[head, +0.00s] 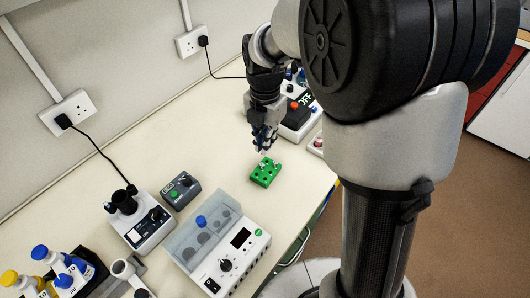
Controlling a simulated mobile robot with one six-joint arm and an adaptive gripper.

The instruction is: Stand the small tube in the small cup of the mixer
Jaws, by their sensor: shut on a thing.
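My gripper (264,138) is at the back right of the bench, pointing down just above the green rack (264,178). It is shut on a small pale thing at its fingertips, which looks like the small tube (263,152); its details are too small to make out. I cannot tell whether the tube's lower end is clear of the rack. The mixer (142,228) is a white box at the left with a black top piece (123,201). The inside of its small cup is too small to make out.
A grey box (181,190) with a green button stands beside the mixer. A white device (240,250) with a clear cover is at the front. Bottles (45,257) with blue and yellow caps stand at left. A device reading OFF (300,118) is behind my gripper. Mid-bench is clear.

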